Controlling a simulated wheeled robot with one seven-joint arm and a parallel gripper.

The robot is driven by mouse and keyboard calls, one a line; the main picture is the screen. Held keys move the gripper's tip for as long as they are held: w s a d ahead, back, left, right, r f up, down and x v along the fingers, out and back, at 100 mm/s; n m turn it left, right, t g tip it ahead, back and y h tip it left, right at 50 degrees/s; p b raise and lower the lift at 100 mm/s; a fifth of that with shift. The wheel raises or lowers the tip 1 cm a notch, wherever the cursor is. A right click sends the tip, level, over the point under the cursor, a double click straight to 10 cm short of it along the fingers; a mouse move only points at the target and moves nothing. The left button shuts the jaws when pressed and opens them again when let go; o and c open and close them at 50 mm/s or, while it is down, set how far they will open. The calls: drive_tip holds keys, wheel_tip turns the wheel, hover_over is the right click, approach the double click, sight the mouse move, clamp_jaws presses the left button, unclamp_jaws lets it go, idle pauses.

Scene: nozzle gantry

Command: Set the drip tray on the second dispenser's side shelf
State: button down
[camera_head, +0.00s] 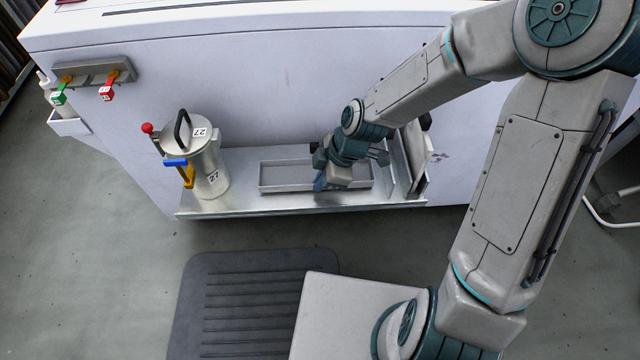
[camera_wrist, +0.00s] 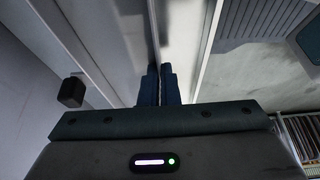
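The drip tray (camera_head: 285,178) is a shallow grey rectangular tray. It lies along a metal shelf (camera_head: 240,206) at the foot of a white cabinet (camera_head: 270,90) in the head view. My gripper (camera_head: 321,182) points down at the tray's front side, right of its middle. In the wrist view the blue fingertips (camera_wrist: 160,85) are close together, with a thin edge running between them that looks like the tray's rim. My wrist covers part of the tray's right half. I cannot tell whether the tray is raised. No shelf is marked as the second dispenser's.
A metal canister (camera_head: 207,160) labelled 27 stands at the shelf's left end. An upright plate (camera_head: 414,160) stands at its right end. A rack (camera_head: 95,72) with green and red tags and a small white side holder (camera_head: 70,126) are at left. A dark mat (camera_head: 240,300) lies on the floor.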

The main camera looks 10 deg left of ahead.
drive_tip(key=shift+f, duration=0.35)
drive_tip(key=c, duration=1.7)
unclamp_jaws()
drive_tip(key=p+v, duration=0.6)
drive_tip(key=v, duration=0.6)
drive_tip(key=shift+s+d+r+m+t+h, duration=0.6)
drive_tip(key=shift+s+d+r+m, duration=1.1)
drive_tip(key=shift+d+m, duration=1.55)
drive_tip(key=shift+s+d+r+m+t+h, duration=0.2)
drive_tip(key=shift+s+d+r+m+h, duration=0.8)
drive_tip(key=shift+d+r+m, duration=1.7)
drive_tip(key=shift+s+d+r+m+t+h, duration=0.5)
drive_tip(key=shift+s+d+r+m, duration=0.95)
drive_tip(key=shift+d+m, duration=2.3)
drive_tip(key=shift+a+m, duration=0.6)
